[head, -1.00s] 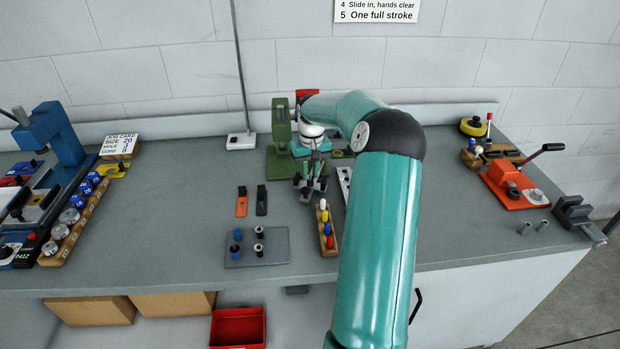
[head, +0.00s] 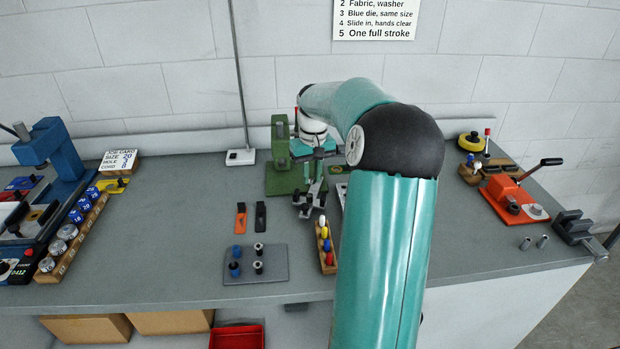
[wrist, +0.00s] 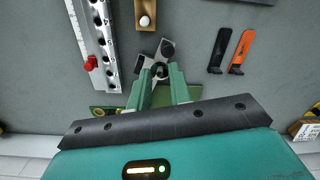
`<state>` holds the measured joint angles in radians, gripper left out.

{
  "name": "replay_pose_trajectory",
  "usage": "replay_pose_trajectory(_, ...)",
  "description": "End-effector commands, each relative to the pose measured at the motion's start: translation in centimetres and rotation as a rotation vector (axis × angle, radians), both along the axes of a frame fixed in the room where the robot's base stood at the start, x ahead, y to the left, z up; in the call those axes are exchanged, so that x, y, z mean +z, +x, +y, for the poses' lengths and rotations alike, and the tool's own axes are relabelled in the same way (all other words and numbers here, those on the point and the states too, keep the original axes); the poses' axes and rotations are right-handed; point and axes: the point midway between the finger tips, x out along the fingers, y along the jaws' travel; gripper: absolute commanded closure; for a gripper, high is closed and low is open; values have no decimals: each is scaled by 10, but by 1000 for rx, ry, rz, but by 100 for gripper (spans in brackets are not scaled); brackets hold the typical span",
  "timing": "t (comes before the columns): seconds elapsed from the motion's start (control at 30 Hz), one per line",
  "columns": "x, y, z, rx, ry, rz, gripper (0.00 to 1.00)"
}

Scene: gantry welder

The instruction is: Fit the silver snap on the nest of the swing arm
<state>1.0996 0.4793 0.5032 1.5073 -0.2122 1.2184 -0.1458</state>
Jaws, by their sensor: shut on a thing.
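The green press (head: 281,155) stands at the back of the bench. My gripper (wrist: 160,73) is at its front; in the wrist view its two green fingers are closed around a small round part that looks dark between the tips. I cannot tell clearly whether this part is the silver snap. A grey piece with several arms, seemingly the swing arm (wrist: 167,48), shows just past the fingertips. It also shows in the head view (head: 305,202), low in front of the press. The fingers hide its nest, and whether the held part touches it is unclear.
A wooden rack with coloured pegs (head: 325,257), a grey plate with blue and black posts (head: 273,276), and an orange tool (head: 241,218) and black tool (head: 260,217) lie nearby. A silver holed bar (wrist: 97,40) with a red slider is close left in the wrist view.

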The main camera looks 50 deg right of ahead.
Motion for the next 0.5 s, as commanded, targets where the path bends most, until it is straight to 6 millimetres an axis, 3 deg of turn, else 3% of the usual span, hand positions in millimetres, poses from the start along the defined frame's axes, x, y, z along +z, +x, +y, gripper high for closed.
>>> replay_pose_trajectory(0.2, 20, -35, 29, -2, -1, 2, 100)
replay_pose_trajectory(0.5, 31, -56, 47, -14, 2, 3, 100)
